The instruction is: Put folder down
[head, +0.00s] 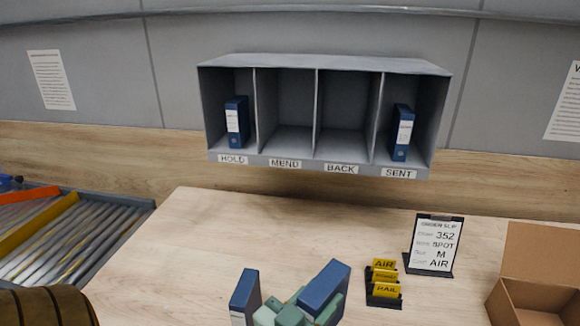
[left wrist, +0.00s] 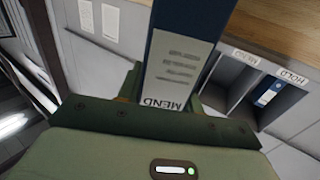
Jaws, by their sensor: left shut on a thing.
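My left gripper (head: 292,312) is at the bottom middle of the head view, shut on a blue folder (head: 325,287). The folder is tilted. In the left wrist view the held folder (left wrist: 180,65) shows a white label reading MEND. A second blue piece (head: 245,293), like a folder spine, shows just left of the gripper; I cannot tell what it rests on. The grey rack (head: 318,165) has compartments labelled HOLD, MEND, BACK and SENT. Blue folders stand in HOLD (head: 236,122) and SENT (head: 402,132). MEND and BACK look empty. My right gripper is not in view.
An order slip stand (head: 433,245) and a small holder of yellow cards (head: 384,283) are on the right of the wooden table (head: 200,240). An open cardboard box (head: 535,290) is at far right. A roller conveyor (head: 70,235) is at left. The table below the rack is clear.

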